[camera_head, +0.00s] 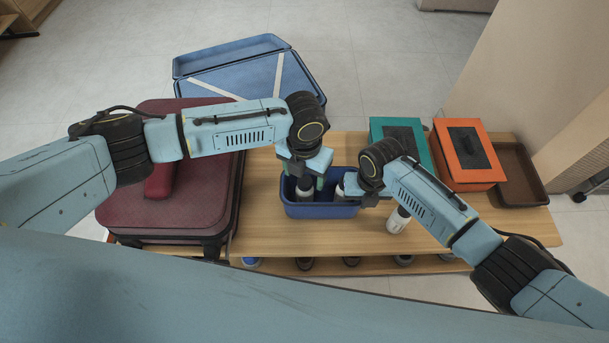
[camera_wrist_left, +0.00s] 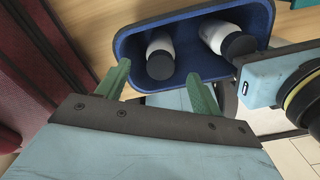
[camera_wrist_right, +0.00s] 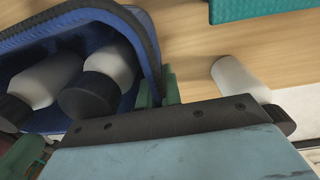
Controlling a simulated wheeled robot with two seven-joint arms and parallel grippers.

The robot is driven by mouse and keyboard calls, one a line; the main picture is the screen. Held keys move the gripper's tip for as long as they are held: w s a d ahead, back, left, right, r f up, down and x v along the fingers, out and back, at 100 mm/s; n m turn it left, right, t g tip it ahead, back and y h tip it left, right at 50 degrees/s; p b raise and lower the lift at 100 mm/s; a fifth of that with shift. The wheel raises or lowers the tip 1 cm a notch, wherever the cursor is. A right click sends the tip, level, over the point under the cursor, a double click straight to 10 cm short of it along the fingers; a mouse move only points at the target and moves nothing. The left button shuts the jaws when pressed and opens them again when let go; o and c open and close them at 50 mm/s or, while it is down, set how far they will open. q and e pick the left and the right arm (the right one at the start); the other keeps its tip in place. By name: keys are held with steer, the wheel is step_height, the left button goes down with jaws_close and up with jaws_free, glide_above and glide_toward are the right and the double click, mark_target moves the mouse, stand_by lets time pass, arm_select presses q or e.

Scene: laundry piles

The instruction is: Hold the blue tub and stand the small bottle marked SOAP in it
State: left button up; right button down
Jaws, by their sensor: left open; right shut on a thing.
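The blue tub (camera_head: 320,211) sits on the wooden table, with two white bottles with dark caps inside. One bottle (camera_wrist_left: 159,46) is at the tub's left part, the other (camera_wrist_left: 222,36) at its right. My left gripper (camera_head: 306,182) is open above the left bottle, its fingers apart near that bottle's cap in the left wrist view. My right gripper (camera_wrist_right: 157,90) is shut on the tub's right wall. A third white bottle (camera_head: 397,220) stands on the table right of the tub. No SOAP marking is legible on any bottle.
A dark red suitcase (camera_head: 108,210) lies at the left, and an open blue suitcase (camera_head: 240,80) behind. A teal box (camera_head: 385,126), an orange box (camera_head: 466,180) and a brown tray (camera_head: 519,170) are at the right. The table front is partly clear.

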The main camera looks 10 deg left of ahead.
arm_select(q)
steer(key=shift+r, duration=1.45)
arm_select(e)
steer(key=c, duration=1.5)
jaws_free()
